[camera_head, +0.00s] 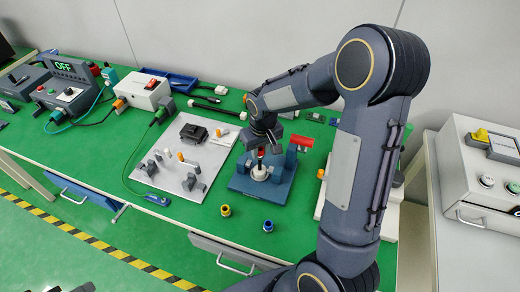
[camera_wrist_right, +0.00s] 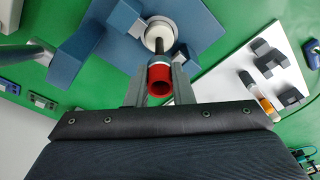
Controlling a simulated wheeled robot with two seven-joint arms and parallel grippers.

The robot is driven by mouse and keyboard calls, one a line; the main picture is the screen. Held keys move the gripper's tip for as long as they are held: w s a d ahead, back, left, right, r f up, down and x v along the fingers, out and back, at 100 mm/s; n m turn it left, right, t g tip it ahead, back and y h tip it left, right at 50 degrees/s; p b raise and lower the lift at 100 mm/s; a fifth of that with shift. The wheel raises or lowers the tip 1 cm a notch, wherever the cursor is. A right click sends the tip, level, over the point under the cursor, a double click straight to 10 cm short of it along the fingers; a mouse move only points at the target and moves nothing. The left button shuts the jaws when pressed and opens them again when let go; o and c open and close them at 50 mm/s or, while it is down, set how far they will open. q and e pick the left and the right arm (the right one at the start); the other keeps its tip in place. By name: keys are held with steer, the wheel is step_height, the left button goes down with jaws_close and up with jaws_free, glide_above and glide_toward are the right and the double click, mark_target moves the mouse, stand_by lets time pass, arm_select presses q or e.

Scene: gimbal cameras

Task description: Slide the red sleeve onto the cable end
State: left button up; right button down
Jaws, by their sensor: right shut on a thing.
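My right gripper (camera_head: 262,146) points down over the blue fixture (camera_head: 240,184) and is shut on the red sleeve (camera_wrist_right: 160,80). The sleeve is a short open tube, held between the two fingertips, and shows small in the head view (camera_head: 261,153). The black cable end (camera_wrist_right: 160,46) rises from a round white holder (camera_wrist_right: 152,36) on the fixture. It lines up with the far end of the sleeve in the wrist view. I cannot tell whether its tip is inside the sleeve.
A red block on a blue post (camera_head: 300,141) stands right of the gripper. A pale plate with small clips (camera_head: 172,181) lies to the left. Boxes with cables (camera_head: 142,90) are at the back left.

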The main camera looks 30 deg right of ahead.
mark_target(260, 159)
steer(key=shift+f, duration=0.15)
stand_by(0.5)
steer(key=shift+f+b, duration=0.35)
steer(key=shift+b, duration=0.15)
steer(key=shift+f+b, duration=1.3)
steer(key=shift+f, duration=0.15)
